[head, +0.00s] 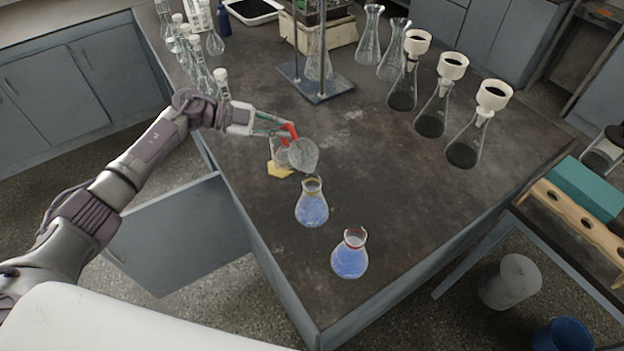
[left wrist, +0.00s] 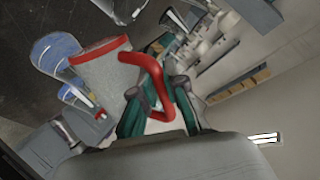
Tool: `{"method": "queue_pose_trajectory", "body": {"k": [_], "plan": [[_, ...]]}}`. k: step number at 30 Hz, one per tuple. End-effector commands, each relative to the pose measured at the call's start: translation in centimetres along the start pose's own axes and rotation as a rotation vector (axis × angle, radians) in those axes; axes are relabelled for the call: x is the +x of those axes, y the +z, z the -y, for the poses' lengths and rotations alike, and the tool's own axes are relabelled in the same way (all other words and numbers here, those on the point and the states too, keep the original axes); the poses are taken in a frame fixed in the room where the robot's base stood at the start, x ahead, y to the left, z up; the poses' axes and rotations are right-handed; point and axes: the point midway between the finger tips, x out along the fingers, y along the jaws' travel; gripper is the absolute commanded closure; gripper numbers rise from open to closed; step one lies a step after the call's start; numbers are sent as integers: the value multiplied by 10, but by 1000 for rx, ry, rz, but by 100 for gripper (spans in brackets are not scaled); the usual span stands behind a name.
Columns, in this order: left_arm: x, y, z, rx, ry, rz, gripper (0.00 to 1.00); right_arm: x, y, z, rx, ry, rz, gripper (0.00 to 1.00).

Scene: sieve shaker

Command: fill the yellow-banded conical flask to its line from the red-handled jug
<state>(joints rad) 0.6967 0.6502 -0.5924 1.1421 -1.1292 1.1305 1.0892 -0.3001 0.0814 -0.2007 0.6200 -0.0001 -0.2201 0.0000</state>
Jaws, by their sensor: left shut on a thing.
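The jug (head: 304,156) is grey and clear with a red handle (head: 290,131). It is tilted, its lower side just above and behind the mouth of the yellow-banded conical flask (head: 312,208). That flask stands upright on the bench with blue liquid in its body; its fill line is too small to make out. My left gripper (head: 283,131) is shut on the jug's handle. In the left wrist view the jug (left wrist: 112,78) shows its red rim, and the gripper's green fingers (left wrist: 160,110) close around the handle. No stream of liquid can be made out. My right gripper is not in view.
A red-banded flask (head: 350,256) with blue liquid stands nearer the bench's front corner. Several filter flasks (head: 432,118) stand at the right, glassware at the back left. The bench centre is clear.

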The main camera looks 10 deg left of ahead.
Motion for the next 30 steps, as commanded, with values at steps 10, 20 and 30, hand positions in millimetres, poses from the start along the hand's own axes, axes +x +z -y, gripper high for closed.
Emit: {"method": "queue_pose_trajectory", "body": {"k": [10, 20, 30], "plan": [[-1, -4, 2, 17, -1, 8, 100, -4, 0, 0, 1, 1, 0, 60], [-1, -6, 2, 32, -1, 19, 100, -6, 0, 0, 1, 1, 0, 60], [-2, -9, 3, 48, -2, 27, 100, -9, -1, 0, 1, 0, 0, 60]]}}
